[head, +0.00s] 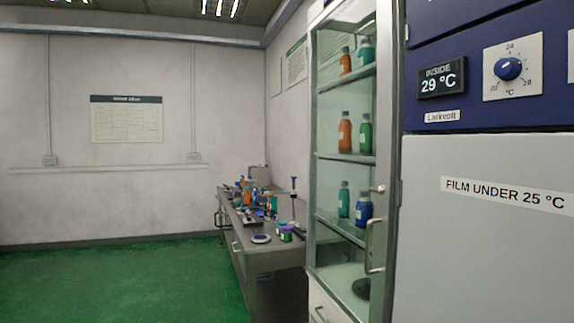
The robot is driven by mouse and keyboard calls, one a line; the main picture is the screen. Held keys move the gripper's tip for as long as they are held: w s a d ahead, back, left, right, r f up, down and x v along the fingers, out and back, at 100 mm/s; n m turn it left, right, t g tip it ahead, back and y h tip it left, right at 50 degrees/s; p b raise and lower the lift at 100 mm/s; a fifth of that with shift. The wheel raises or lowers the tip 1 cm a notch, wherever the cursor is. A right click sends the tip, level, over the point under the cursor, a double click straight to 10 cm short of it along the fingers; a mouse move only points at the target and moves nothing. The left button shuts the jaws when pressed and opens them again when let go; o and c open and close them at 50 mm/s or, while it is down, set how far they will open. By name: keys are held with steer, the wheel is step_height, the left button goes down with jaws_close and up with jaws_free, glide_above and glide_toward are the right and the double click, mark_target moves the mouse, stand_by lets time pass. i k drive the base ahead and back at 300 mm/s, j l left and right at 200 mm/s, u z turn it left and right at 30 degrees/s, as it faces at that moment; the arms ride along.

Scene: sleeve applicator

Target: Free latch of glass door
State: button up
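The glass door (329,115) belongs to a tall grey-framed cabinet right of the middle in the head view, seen at a steep angle. It appears closed. A small round metal knob (378,189), possibly the latch, sits on the door's right frame. A metal bar handle (369,247) is below it. Whether the latch is engaged cannot be told. Orange, green and blue bottles stand on the shelves behind the glass, including a blue bottle (364,209). My gripper is not in view.
A blue and grey unit (480,225) with a dial (508,68) and a display reading 29 °C (442,80) stands close on the right. A bench (262,247) with small items stands left of the cabinet. The green floor (110,285) at left is clear.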

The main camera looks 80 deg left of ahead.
mark_target(380, 189)
steer(key=u, duration=2.25)
